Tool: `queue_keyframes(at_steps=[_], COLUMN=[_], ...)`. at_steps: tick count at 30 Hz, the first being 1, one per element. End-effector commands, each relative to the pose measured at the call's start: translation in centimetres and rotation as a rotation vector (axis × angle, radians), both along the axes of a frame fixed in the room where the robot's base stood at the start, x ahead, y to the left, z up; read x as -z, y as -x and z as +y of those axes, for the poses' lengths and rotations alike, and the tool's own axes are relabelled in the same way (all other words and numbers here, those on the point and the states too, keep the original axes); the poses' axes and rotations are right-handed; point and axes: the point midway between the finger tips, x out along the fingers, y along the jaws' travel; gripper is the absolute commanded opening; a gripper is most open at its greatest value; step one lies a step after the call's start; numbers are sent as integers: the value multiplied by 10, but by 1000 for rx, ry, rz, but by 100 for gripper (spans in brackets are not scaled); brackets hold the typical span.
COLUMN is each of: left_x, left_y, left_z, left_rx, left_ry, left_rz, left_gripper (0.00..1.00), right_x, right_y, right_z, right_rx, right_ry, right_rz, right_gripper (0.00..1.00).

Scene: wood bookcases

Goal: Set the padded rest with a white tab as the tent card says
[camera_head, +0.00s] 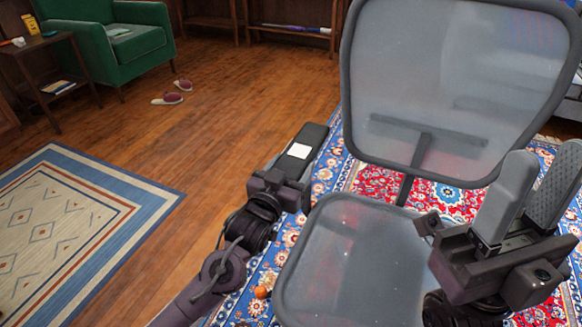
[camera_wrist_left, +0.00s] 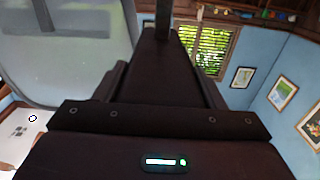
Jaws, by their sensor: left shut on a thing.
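The padded rest (camera_head: 312,139) is a long dark pad with a white tab (camera_head: 299,151) on its upper face. It lies along the left side of the grey mesh office chair (camera_head: 345,255) in the head view. My left gripper (camera_head: 290,178) is shut on its near end; its fingers are hard to make out. In the left wrist view, dark shapes fill the middle and hide the grip. My right gripper (camera_head: 532,195) is open and empty over the chair's right side. A white sheet with small marks (camera_wrist_left: 25,130) shows there at lower left; I cannot tell if it is the tent card.
The chair stands on a patterned red and blue rug (camera_head: 287,240). A small orange ball (camera_head: 262,292) lies left of the seat. A green armchair (camera_head: 125,45), a side table (camera_head: 45,60) and slippers (camera_head: 175,93) are farther back. The wood floor at left is mostly clear.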

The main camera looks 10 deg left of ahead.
Motion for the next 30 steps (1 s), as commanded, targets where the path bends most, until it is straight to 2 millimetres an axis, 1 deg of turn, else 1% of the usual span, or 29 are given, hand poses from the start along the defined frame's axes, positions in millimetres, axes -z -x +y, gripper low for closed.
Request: queue_keyframes(at_steps=[1,3,5,7,12,20,21,25,30], left_x=[0,0,1,5,28,30,30,30,29], left_y=[0,0,0,0,0,0,0,0,0], left_z=[0,0,0,0,0,0,0,0,0], left_rx=[0,0,0,-1,-1,0,0,0,0], left_ry=[0,0,0,1,1,1,1,1,1], left_rz=[0,0,0,1,3,1,1,1,0], left_gripper=[32,23,23,23,23,23,68,85,85], right_x=[0,0,0,0,-1,0,0,0,0], right_y=[0,0,0,0,0,0,0,0,0], right_z=[0,0,0,0,0,0,0,0,0], right_rx=[0,0,0,0,0,0,0,0,0], right_ry=[0,0,0,0,0,-1,-1,-1,-1], right_rz=[0,0,0,0,-1,-1,-1,-1,-1], right_gripper=[36,36,36,36,36,36,36,36,36])
